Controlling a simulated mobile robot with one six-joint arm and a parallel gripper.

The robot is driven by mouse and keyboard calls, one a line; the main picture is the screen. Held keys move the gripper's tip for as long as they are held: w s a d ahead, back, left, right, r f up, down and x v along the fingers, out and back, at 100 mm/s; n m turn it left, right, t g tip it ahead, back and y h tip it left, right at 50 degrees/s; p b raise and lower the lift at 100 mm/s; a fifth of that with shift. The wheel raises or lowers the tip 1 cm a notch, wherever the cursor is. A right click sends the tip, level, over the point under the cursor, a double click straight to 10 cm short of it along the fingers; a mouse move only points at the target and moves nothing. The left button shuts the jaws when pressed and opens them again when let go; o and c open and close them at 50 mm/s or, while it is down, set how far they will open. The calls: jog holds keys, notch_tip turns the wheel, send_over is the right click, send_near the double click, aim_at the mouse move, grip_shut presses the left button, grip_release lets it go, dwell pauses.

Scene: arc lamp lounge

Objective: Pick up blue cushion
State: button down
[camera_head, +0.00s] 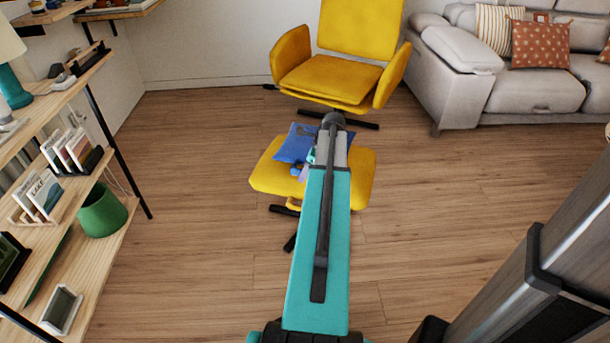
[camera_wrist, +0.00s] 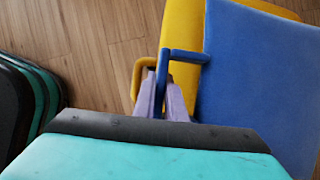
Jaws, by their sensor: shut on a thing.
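The blue cushion (camera_head: 292,146) is over the yellow footstool (camera_head: 357,180), left of my arm in the head view. In the wrist view the cushion (camera_wrist: 262,75) fills the right side as a flat blue face, its left edge beside my fingertips. My gripper (camera_head: 299,169) is at the cushion's near side, partly hidden by my arm. The exact contact is hard to see, and I cannot tell whether the cushion is clear of the footstool.
A yellow armchair (camera_head: 336,75) stands just behind the footstool. A grey sofa (camera_head: 530,88) with an orange patterned cushion (camera_head: 540,45) is at the back right. A wooden shelf unit (camera_head: 85,250) with a green pot (camera_head: 102,210) lines the left. Wooden floor is clear on both sides.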

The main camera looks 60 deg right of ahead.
jog(key=shift+r+p, duration=0.3)
jog(key=shift+r, duration=0.65)
jog(key=s+d+p, duration=0.1)
jog(key=s+d, duration=0.2)
jog(key=s, duration=0.1)
jog(key=s+d+p, duration=0.1)
jog(key=s+d, duration=0.2)
jog(key=s, duration=0.1)
jog(key=s+d+r+p, duration=0.1)
jog(key=s+d, duration=0.2)
jog(key=s, duration=0.2)
jog(key=shift+d, duration=0.15)
jog(key=shift+s, duration=0.1)
